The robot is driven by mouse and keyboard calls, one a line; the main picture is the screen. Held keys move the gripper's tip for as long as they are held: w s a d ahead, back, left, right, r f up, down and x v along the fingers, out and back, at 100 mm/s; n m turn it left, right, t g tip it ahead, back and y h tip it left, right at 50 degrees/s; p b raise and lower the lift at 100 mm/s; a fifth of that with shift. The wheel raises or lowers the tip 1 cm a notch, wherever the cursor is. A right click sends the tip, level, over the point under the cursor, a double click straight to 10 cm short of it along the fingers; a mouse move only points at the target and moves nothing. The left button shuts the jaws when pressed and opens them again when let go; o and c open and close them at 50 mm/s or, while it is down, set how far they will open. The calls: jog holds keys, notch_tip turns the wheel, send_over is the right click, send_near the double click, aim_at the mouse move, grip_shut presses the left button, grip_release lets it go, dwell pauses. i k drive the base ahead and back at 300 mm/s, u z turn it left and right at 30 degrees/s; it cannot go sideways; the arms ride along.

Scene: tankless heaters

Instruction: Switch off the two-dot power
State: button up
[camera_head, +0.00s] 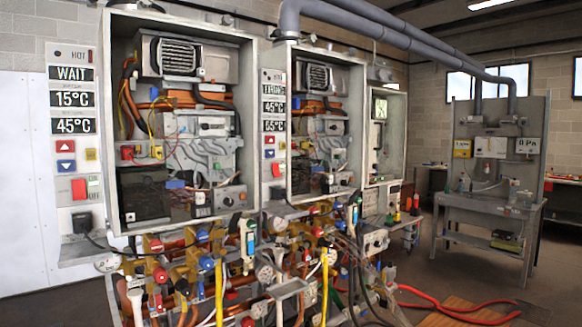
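The left heater's control panel (72,130) shows WAIT, 15°C and 45°C. A black plug and cable (84,224) sit below the switch. A third, smaller heater cabinet (385,135) stands at the right. I cannot make out two-dot marks on any of them. My gripper is not in view.
Dense pipes, valves and hoses (205,262) fill the space under the heaters. A grey workbench with a back panel (490,205) stands at the far right. Red hoses (450,308) lie on the floor at lower right. Open floor shows between heaters and bench.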

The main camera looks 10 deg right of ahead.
aim_at(275, 166)
jog(key=u, duration=0.5)
jog(key=i, duration=0.45)
jog(key=u, duration=0.4)
